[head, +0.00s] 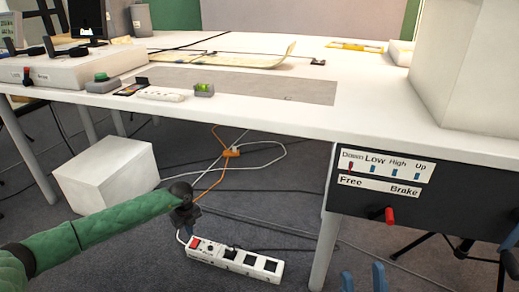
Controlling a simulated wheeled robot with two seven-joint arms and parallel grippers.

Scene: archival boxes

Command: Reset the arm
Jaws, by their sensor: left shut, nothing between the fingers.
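My left arm (105,221), in green covering, reaches in from the lower left. Its dark left gripper (188,222) points down in front of the desk, over the near left end of a white power strip (236,261) on the floor. The left gripper is shut and empty; whether it touches the strip or its cable I cannot tell. Two blue prongs at the bottom edge look like the fingers of my right gripper (363,279). They stand apart with nothing visible between them. The rest of the right arm is out of the picture.
A white desk (370,98) spans the view, its leg (326,235) right of the power strip. A white box (105,173) stands below it. A control panel (384,172) hangs under its right side. Orange and white cables (231,152) cross the carpet. A large white box (465,65) stands on the desk.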

